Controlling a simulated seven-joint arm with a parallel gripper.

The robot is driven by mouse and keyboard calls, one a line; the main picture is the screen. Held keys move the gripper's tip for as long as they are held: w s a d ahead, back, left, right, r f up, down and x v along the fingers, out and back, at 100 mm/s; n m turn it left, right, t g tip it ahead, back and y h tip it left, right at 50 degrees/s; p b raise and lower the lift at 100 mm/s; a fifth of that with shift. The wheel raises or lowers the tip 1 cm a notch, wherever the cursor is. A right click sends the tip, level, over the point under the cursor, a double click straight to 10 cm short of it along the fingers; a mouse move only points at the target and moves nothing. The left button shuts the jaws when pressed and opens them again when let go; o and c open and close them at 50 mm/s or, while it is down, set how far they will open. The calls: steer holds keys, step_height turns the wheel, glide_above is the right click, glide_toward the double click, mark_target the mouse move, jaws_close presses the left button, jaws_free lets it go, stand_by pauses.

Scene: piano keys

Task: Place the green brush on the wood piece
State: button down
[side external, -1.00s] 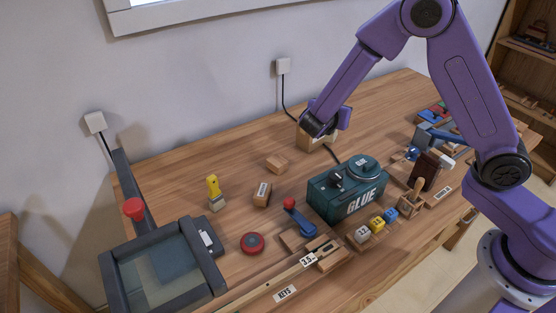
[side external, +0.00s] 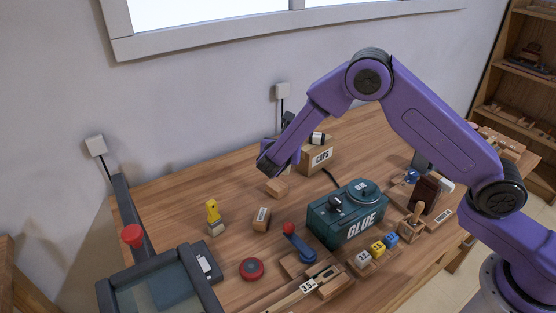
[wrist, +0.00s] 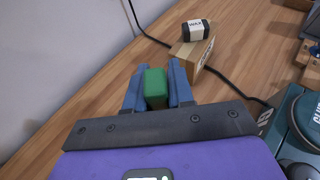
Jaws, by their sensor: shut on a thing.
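My gripper (wrist: 155,74) is shut on the green brush (wrist: 155,90), with a blue finger on each side of it. Only the brush's green end shows in the wrist view; the rest is hidden by my gripper. In the side view my wrist end hangs above and slightly left of a small plain wood piece (side external: 276,188), and the brush cannot be made out there. Another small wood block (side external: 261,219) with a label lies nearer the front. I cannot tell the exact gap between the brush and the wood piece.
The green GLUE box (side external: 347,215), a yellow-handled brush (side external: 213,215) and a red round button (side external: 251,269) are in front.

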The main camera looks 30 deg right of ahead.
steer(key=shift+w+a+f, duration=0.1)
steer(key=shift+w+f, duration=0.45)
steer(key=shift+f, duration=0.6)
steer(key=shift+w+a+f, duration=0.1)
steer(key=shift+w+f, duration=0.4)
steer(key=shift+f, duration=0.65)
steer(key=shift+w+a+f, duration=0.1)
steer(key=shift+w+f, duration=0.45)
steer(key=shift+f, duration=0.6)
steer(key=shift+f, duration=0.15)
steer(key=c, duration=1)
jaws_free()
steer(key=v, duration=1.2)
